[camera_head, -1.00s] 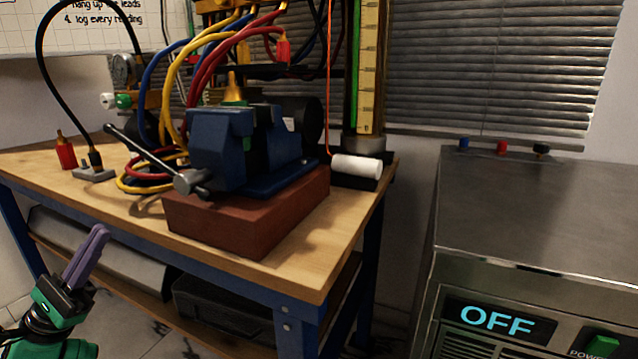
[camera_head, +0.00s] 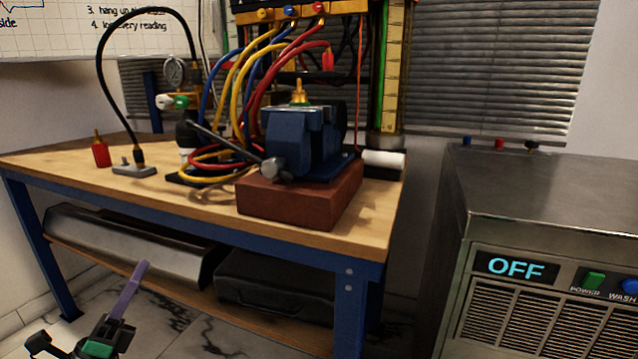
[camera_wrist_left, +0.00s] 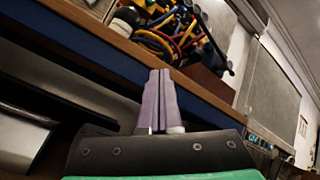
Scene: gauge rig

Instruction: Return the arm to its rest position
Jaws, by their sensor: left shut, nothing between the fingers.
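My left gripper (camera_head: 133,283) is at the lower left of the head view, low in front of the workbench and below its top. Its purple fingers are together and hold nothing. In the left wrist view the two fingers (camera_wrist_left: 159,98) lie side by side, pointing towards the bench edge and the cables. They look apart from the bench. My right gripper is in neither view.
The wooden bench (camera_head: 70,178) carries a blue vise (camera_head: 290,140) on a red-brown block (camera_head: 300,203), cables and a red plug (camera_head: 100,152). A dark case (camera_head: 275,282) lies on the lower shelf. A metal unit reading OFF (camera_head: 550,190) stands right. Marble floor shows beneath.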

